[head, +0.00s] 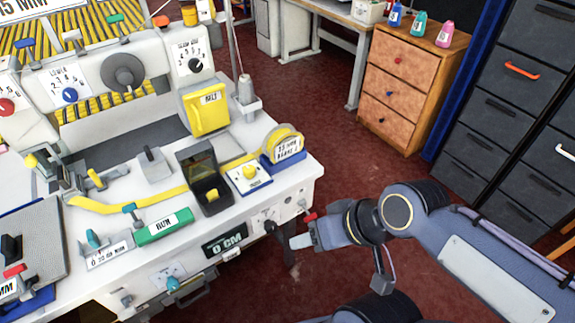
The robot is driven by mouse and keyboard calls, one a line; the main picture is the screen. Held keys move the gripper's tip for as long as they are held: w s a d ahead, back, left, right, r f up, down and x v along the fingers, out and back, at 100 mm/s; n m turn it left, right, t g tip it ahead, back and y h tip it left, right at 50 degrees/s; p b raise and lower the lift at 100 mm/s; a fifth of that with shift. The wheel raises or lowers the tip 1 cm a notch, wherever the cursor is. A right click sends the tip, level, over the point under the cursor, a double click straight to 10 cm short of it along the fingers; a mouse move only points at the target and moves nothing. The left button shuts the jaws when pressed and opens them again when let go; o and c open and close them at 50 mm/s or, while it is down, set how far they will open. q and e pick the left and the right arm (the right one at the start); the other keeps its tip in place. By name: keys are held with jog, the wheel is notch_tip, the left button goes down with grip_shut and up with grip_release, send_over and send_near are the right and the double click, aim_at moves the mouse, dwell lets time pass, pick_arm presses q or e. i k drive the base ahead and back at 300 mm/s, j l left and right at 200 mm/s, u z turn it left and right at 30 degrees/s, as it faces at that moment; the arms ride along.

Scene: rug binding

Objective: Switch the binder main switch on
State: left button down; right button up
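My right gripper (300,241) is just right of this knob, beside the bench corner, pointing left. A small gap seems to separate them. Its finger opening is too small to make out. My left gripper is out of view.
A yellow tape roll (284,143) stands above on the bench top. A wooden drawer unit (400,85) and dark drawers (495,105) stand behind; red floor between is clear.

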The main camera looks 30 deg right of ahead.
aim_at(303, 202)
jog(key=k+l+z, duration=0.15)
jog(key=k+z, duration=0.25)
jog(key=k+l+z, duration=0.4)
jog(key=k, duration=0.15)
jog(key=j, duration=0.1)
